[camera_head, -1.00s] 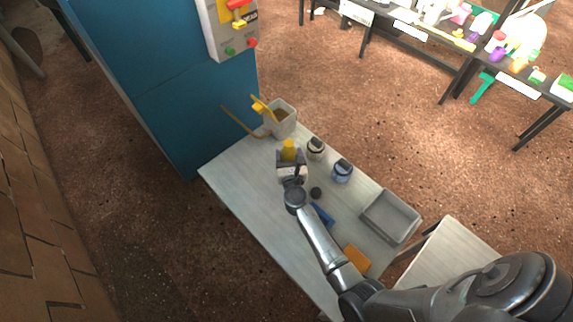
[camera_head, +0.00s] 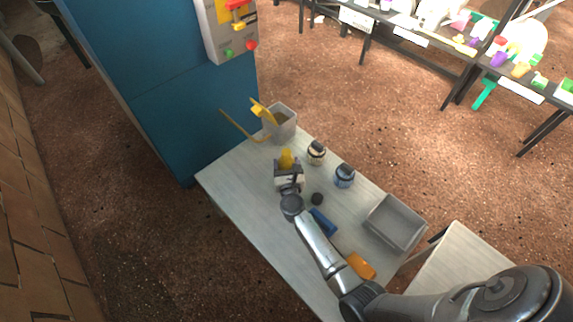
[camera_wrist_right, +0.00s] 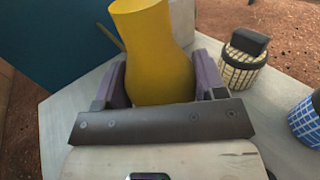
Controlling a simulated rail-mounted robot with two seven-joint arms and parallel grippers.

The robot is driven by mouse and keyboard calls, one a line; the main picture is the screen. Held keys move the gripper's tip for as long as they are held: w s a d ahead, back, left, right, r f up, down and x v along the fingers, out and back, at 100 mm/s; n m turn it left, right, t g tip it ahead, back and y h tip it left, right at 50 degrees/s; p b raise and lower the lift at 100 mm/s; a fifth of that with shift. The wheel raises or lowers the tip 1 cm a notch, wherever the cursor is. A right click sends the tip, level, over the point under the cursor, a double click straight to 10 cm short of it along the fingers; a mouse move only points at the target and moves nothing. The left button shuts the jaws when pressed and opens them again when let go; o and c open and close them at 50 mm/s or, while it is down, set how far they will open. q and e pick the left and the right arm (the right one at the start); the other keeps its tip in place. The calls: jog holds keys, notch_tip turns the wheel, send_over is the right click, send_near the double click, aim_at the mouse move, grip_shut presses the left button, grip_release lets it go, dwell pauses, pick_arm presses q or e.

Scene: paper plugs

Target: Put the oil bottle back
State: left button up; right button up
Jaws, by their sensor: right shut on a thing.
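The yellow oil bottle (camera_head: 286,158) is near the far end of the pale table (camera_head: 232,181). It fills the middle of the right wrist view (camera_wrist_right: 158,50), upright or nearly so. My right gripper (camera_head: 287,172) is shut on it, with a purple-grey finger on each side in the wrist view (camera_wrist_right: 160,88). The bottle's lower part is hidden by the gripper, and I cannot tell whether its base touches the table. My left gripper is not in view.
A bin (camera_head: 283,124) with yellow-handled items stands at the table's far end, by a blue cabinet (camera_head: 170,100). Right of the bottle are a cream jar (camera_head: 317,153) and a blue jar (camera_head: 345,176). A grey tray (camera_head: 396,222), blue block (camera_head: 322,221) and orange block (camera_head: 361,265) lie nearer.

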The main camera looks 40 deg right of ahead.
jog(key=shift+f, duration=0.25)
jog(key=o, duration=0.8)
jog(key=shift+r, duration=0.1)
jog(key=shift+o, duration=0.2)
jog(key=shift+r, duration=0.25)
jog(key=shift+s+a, duration=0.2)
jog(key=shift+s, duration=0.1)
jog(key=p+v, duration=0.3)
jog(key=v, duration=0.8)
jog(key=shift+s, duration=0.2)
jog(key=shift+f, duration=0.1)
